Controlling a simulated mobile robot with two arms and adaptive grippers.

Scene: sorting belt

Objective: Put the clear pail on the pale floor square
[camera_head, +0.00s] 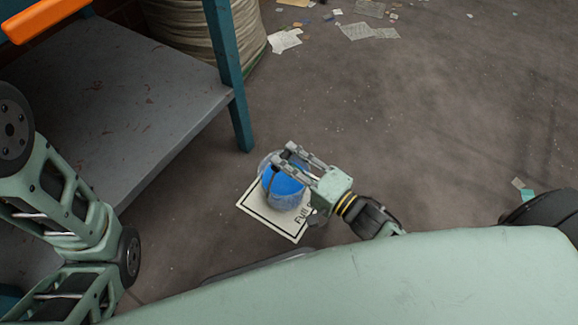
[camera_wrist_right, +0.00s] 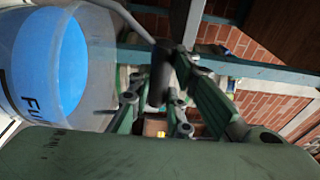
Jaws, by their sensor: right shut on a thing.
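The clear pail (camera_head: 284,190), with something blue inside, appears over the pale floor square (camera_head: 256,212), which has a dark border and lettering. I cannot tell whether its base touches the square. My right gripper (camera_head: 285,154) reaches in over the pail's rim and is shut on the pail, seemingly by its handle. In the right wrist view the pail (camera_wrist_right: 92,70) fills the left side and a grey handle runs to the fingers. My left gripper is out of view; only its arm shows at the left.
A grey shelf (camera_head: 120,95) with a teal post (camera_head: 232,90) stands left of the square. A large striped sack (camera_head: 190,30) is behind it. Paper scraps (camera_head: 370,31) litter the far floor. The floor right of the square is mostly clear.

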